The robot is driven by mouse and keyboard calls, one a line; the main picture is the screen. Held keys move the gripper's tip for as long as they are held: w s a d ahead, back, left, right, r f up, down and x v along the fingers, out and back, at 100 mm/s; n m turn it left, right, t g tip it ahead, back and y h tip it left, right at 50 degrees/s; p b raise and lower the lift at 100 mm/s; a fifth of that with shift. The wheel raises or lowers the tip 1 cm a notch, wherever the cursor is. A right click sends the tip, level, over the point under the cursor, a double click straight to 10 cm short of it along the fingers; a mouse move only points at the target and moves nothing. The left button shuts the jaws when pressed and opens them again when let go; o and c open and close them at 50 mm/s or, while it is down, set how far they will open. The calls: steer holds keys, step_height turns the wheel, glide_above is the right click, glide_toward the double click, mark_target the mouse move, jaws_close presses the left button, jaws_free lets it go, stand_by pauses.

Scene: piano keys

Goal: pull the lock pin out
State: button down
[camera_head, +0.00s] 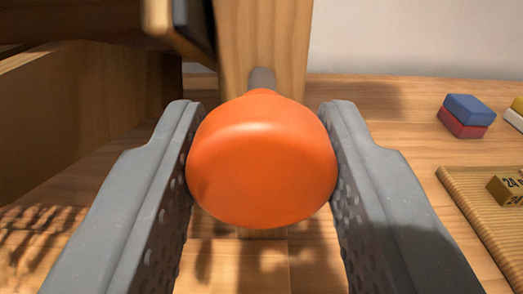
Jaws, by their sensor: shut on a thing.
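The lock pin has a large round orange knob (262,160) in the middle of the head camera view. Its grey shaft (262,80) shows above and behind the knob, in front of a wooden post (285,35). My gripper (262,150) is shut on the knob, with one grey finger against its left side and one against its right. The knob hides most of the shaft, so I cannot tell how deep the pin sits in the post.
A wooden structure (80,110) with dark parts stands close on the left. A blue block (469,108) lies on a red block (462,124) at the right. A ribbed mat (470,215) holds a small brass-coloured block (507,190). Wooden floor (400,120) is clear between.

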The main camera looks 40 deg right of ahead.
steer(key=shift+f, duration=0.2)
steer(key=c, duration=1)
jaws_free()
steer(key=shift+s+r, duration=0.1)
steer(key=shift+a+r, duration=0.1)
steer(key=shift+a, duration=0.05)
steer(key=shift+v, duration=1.55)
steer(key=p, duration=0.2)
glide_toward(259, 195)
steer(key=v, duration=0.3)
steer(key=shift+s+a, duration=0.15)
steer(key=shift+s, duration=0.1)
